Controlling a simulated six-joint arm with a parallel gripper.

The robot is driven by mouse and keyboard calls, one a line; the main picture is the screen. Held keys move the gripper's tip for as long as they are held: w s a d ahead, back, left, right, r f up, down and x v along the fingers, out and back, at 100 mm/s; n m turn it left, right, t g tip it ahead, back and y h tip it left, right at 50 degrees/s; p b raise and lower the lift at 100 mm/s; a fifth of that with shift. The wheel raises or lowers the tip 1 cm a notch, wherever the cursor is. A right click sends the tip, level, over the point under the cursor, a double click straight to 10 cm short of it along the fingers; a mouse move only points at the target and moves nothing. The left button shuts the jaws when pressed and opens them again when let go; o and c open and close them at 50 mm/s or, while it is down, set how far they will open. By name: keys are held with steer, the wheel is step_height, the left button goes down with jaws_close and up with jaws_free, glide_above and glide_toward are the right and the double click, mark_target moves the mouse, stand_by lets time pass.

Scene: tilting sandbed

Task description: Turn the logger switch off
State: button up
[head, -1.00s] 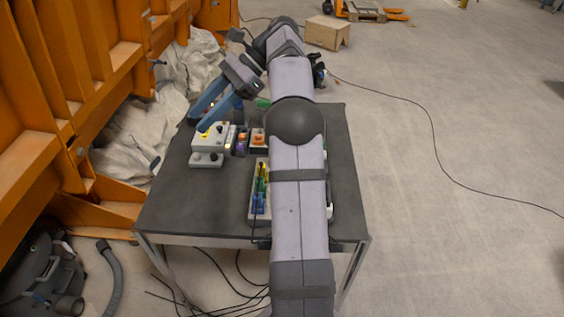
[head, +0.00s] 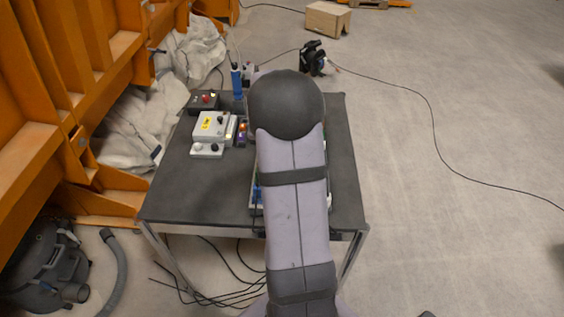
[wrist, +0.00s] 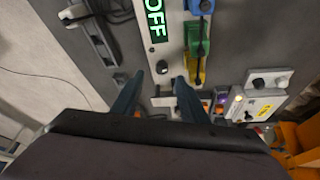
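My gripper (wrist: 160,77) is open, its two blue fingers apart with nothing between them, in the wrist view. Beyond the fingertips is a pale panel (wrist: 172,46) with a lit green OFF display (wrist: 155,20) and a round black knob (wrist: 161,67). The knob appears between the fingertips; I cannot tell how far off it is. No label names the logger switch, so I cannot tell which control it is. In the head view my own arm hides my gripper and most of that panel.
A pale box with a yellow label (head: 212,127) stands at the table's left, with small knobs; it also shows in the wrist view (wrist: 262,108). Behind it are a black box with a red button (head: 204,101) and a blue upright tool (head: 237,84). The table's (head: 185,195) front left is clear.

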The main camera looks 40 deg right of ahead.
steer(key=shift+n, duration=0.3)
steer(key=shift+w+p+x, duration=0.15)
steer(key=shift+p+x, duration=0.15)
steer(key=shift+x, duration=1.55)
steer(key=shift+w+p+x, duration=0.1)
steer(key=shift+p+x, duration=0.2)
steer(key=shift+x, duration=1.55)
steer(key=shift+r, duration=0.15)
steer(key=shift+c, duration=0.6)
jaws_close()
